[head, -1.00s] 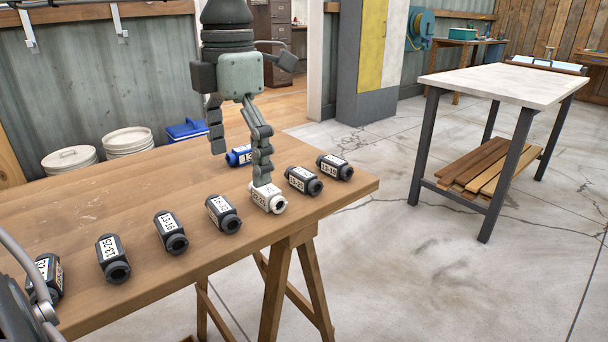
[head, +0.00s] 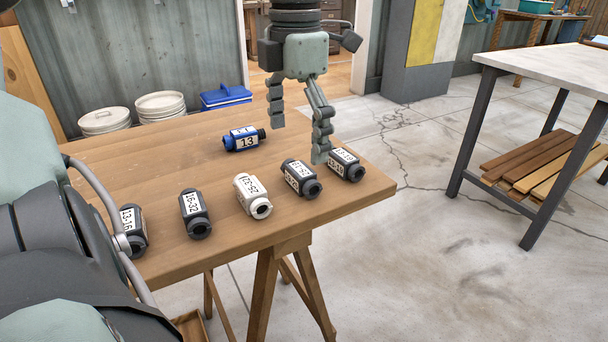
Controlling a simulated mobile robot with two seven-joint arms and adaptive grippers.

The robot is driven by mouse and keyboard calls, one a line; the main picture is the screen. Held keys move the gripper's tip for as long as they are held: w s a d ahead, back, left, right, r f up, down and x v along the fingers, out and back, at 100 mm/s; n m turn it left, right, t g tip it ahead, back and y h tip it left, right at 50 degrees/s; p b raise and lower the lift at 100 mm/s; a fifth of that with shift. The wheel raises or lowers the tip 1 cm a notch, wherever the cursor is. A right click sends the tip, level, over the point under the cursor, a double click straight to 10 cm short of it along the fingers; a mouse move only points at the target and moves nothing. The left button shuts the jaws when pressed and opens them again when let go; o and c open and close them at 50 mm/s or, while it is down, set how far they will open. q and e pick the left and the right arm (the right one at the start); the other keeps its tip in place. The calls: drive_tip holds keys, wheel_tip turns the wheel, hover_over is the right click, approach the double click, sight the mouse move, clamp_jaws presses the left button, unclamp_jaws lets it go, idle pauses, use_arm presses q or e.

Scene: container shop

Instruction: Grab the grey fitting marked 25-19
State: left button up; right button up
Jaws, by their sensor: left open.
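Several dark grey fittings with white labels lie in a row on the wooden table (head: 185,160). The two at the right end, one grey fitting (head: 301,179) and another grey fitting (head: 346,165), have labels too small to read surely. Further left, a grey fitting (head: 195,214) reads 16-32 and a partly hidden grey fitting (head: 133,232) reads 13-16. My left gripper (head: 299,142) hangs fingers-down, open and empty, above the right part of the row. One fingertip overlaps the gap between the two right-end fittings; contact cannot be told. My right gripper is not in view.
A white fitting (head: 253,196) sits within the row, and a blue fitting (head: 244,139) lies behind it. My own arm covers the left of the table. White buckets (head: 160,105) and a blue box (head: 226,97) stand behind. A white-topped workbench (head: 550,68) is at right.

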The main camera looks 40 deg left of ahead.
sight(301, 168)
use_arm(q)
drive_tip(key=f, duration=0.4)
drive_tip(key=shift+w+d+f, duration=0.1)
drive_tip(key=shift+w+f, duration=0.15)
drive_tip(key=shift+f, duration=0.15)
drive_tip(key=c, duration=1.3)
drive_tip(key=shift+o, duration=0.2)
drive_tip(key=shift+r, duration=0.15)
